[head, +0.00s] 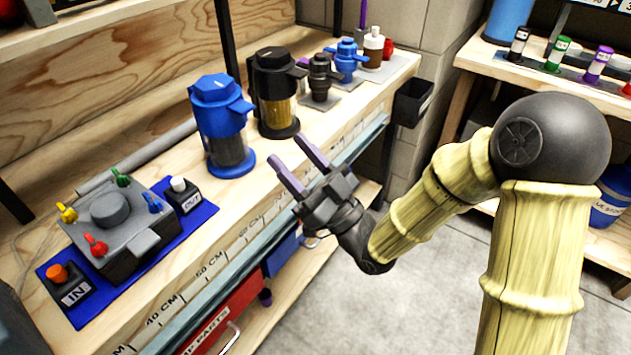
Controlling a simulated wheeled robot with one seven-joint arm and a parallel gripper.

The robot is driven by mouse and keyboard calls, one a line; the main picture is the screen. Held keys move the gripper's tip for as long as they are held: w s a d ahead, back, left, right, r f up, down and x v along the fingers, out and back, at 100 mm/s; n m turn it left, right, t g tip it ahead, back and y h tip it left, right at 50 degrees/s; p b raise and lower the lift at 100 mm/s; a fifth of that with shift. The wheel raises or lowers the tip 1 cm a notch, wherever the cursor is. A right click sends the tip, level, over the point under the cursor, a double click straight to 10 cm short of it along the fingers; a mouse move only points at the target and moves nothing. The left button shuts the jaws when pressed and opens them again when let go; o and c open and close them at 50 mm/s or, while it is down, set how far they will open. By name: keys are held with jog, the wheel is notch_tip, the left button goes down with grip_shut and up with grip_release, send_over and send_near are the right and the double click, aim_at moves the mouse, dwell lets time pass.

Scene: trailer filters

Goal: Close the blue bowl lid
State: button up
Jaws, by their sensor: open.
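A large blue filter (222,120) stands upright on the wooden bench, with a blue top, a clear dark-looking bowl (230,152) and a blue round base (231,166). I cannot tell which of its blue parts is the lid, or whether it is open or closed. A smaller blue filter-like unit (347,62) stands farther back on the bench. My gripper (286,150) is open and empty, with two purple fingers pointing up and left. In the picture it is right of the large blue filter, near the bench's front edge, apart from it.
A black filter (275,95) with a yellowish bowl stands behind the large blue one. A grey valve box (118,232) with coloured levers sits on a blue mat at the near left. A black bin (412,102) hangs at the bench's far end. Grey floor is clear below my arm.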

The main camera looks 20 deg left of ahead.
jog(key=v, duration=0.5)
jog(key=shift+d+f, duration=0.15)
jog(key=shift+d, duration=0.05)
jog(key=shift+w, duration=0.1)
